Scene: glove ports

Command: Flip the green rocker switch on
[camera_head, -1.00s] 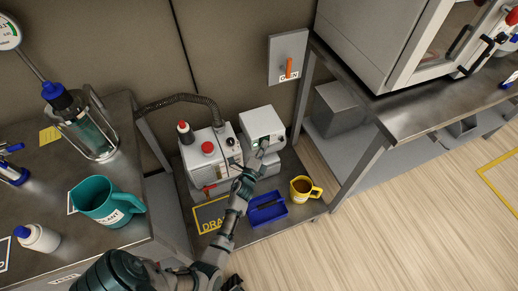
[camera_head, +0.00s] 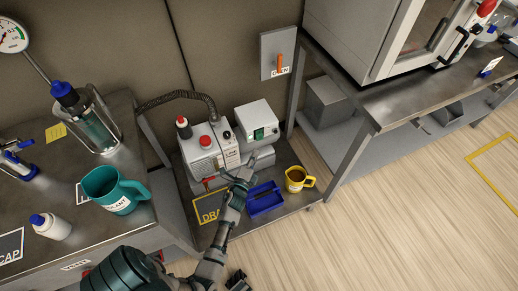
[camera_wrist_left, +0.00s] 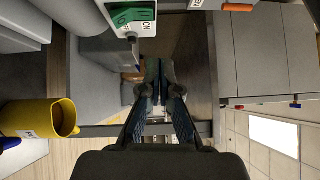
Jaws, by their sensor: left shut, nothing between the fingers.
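The green rocker switch (camera_head: 259,134) is on the front face of a white box (camera_head: 257,118) on the low bench. It also shows at the top of the left wrist view (camera_wrist_left: 132,14), in a green plate with white markings. My left gripper (camera_head: 252,158) is shut and empty, just below and in front of the switch box, apart from the switch. Its closed fingers (camera_wrist_left: 160,70) point past the box's side in the left wrist view. I cannot tell the rocker's tilt.
A white pump unit (camera_head: 208,150) with a red knob and hose stands left of the box. A blue tray (camera_head: 265,206) and a yellow mug (camera_head: 297,178) stand in front. A wall panel with an orange handle (camera_head: 279,63) is above. A teal jug (camera_head: 115,190) is at left.

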